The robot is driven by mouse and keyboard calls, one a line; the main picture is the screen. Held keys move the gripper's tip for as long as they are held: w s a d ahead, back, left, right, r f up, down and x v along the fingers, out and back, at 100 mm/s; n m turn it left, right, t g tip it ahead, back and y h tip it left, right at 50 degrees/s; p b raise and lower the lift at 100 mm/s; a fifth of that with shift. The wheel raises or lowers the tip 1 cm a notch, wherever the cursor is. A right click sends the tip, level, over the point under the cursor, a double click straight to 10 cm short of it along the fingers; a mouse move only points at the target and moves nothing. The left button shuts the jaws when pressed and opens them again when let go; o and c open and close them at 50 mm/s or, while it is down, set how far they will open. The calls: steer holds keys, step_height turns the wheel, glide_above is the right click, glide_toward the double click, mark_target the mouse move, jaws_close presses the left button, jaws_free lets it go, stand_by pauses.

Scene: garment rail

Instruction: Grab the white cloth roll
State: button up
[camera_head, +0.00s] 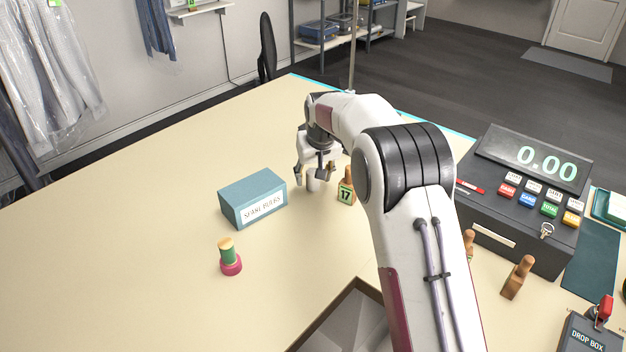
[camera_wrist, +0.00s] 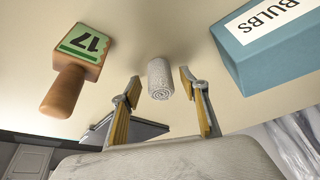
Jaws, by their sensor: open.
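The white cloth roll (camera_wrist: 160,79) shows in the wrist view, between and just beyond the tips of my gripper (camera_wrist: 157,88). Its spiral end faces the camera. In the head view the roll (camera_head: 313,183) is a small pale shape on the counter, partly hidden by my gripper (camera_head: 315,170). My gripper is open, with one finger on each side of the roll and a visible gap to each finger. I cannot tell how far the fingertips are above the counter.
A blue spare bulbs box (camera_head: 253,198) stands left of the roll. A wooden stamp marked 17 (camera_head: 346,190) stands close on its right. A green and pink spool (camera_head: 229,258) is nearer the front. A cash register (camera_head: 520,200) stands at right. The counter's left side (camera_head: 110,240) is clear.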

steer(key=shift+w+f, duration=0.25)
steer(key=shift+f, duration=0.35)
steer(key=c, duration=0.9)
